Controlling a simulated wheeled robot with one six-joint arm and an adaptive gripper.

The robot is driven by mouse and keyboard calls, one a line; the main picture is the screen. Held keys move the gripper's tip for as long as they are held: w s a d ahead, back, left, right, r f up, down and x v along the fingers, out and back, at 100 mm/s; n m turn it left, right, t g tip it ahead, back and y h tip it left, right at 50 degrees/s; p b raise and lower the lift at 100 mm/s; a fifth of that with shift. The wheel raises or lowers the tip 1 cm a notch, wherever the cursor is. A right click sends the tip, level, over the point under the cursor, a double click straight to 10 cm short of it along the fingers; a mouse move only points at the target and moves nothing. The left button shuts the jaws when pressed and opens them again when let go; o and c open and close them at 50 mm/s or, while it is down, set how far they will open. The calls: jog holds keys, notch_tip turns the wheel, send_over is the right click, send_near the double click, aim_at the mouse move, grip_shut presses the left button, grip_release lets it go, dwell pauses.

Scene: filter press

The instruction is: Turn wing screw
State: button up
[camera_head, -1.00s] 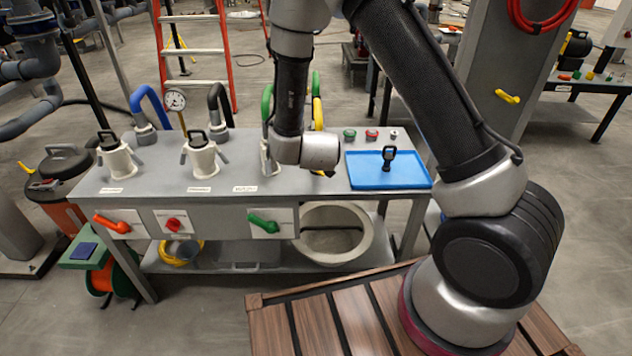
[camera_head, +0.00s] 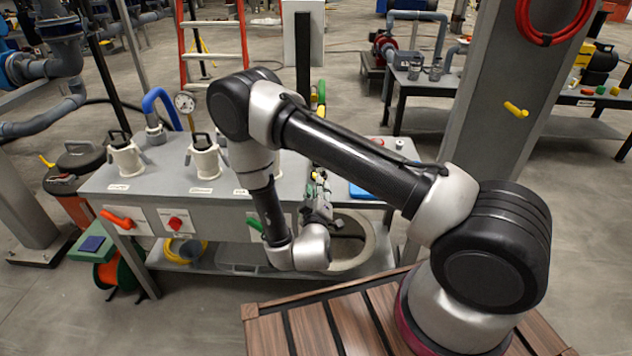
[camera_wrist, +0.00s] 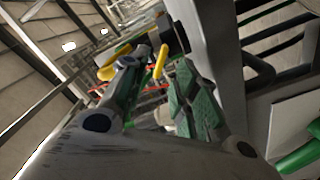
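I cannot single out a wing screw for certain in either view. My gripper (camera_head: 318,190) is at the front edge of the grey bench (camera_head: 100,182), its fingers pointing up. In the wrist view my gripper (camera_wrist: 157,72) shows two green-padded fingers with a gap between them. They look apart, with nothing clearly held. A yellow part (camera_wrist: 160,62) and a dark round fitting (camera_wrist: 175,36) show around and beyond the fingertips; I cannot tell whether they touch. My arm hides much of the bench's right half.
The bench front has an orange-red handle (camera_head: 117,218), a red knob (camera_head: 175,223) and a partly hidden green handle (camera_head: 254,224). White couplings (camera_head: 205,160) and a gauge (camera_head: 185,102) stand on or behind it. The blue tray (camera_head: 362,191) is mostly hidden. A grey pillar (camera_head: 500,75) rises at right.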

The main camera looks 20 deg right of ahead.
jog(key=shift+x, duration=2.1)
grip_shut()
jog(key=shift+m, duration=0.4)
